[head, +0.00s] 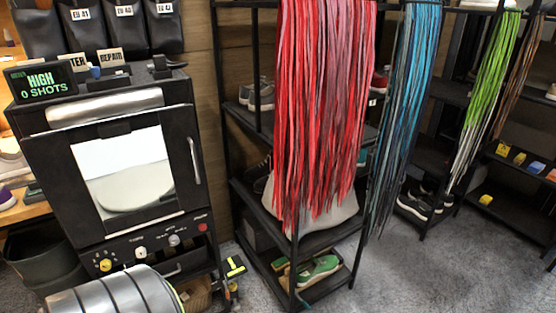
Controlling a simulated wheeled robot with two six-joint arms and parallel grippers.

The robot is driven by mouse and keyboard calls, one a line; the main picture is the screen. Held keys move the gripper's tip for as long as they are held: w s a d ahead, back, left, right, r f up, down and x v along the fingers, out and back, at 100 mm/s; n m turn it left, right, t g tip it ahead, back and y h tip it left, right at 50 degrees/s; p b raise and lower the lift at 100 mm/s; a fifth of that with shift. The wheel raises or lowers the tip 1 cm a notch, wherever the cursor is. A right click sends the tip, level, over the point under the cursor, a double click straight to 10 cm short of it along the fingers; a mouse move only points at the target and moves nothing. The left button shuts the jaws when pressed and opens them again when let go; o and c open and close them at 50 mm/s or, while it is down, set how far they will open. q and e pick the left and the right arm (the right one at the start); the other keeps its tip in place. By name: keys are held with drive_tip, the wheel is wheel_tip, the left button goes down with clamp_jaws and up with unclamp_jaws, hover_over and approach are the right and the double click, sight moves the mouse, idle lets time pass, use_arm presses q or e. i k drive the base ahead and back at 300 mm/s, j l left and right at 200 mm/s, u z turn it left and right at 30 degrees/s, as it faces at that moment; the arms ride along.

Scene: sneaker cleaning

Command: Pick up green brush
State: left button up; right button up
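I cannot pick out a green brush for certain. A green object (316,271) with a pale edge lies on the bottom shelf of the middle black rack; it looks like a shoe. A smaller green piece lies just left of it. A black and yellow-green item (235,266) stands between the machine and the rack, too small to identify. Neither of my grippers shows in the head view.
A black machine (190,118) with a glass door stands at left. Red laces (318,110), blue laces (405,110) and green laces (490,90) hang before the racks. A silver ribbed cylinder (118,294) fills the lower left. The grey floor (400,275) is clear at lower right.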

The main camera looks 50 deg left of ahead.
sight(279, 263)
drive_tip(key=u, duration=1.5)
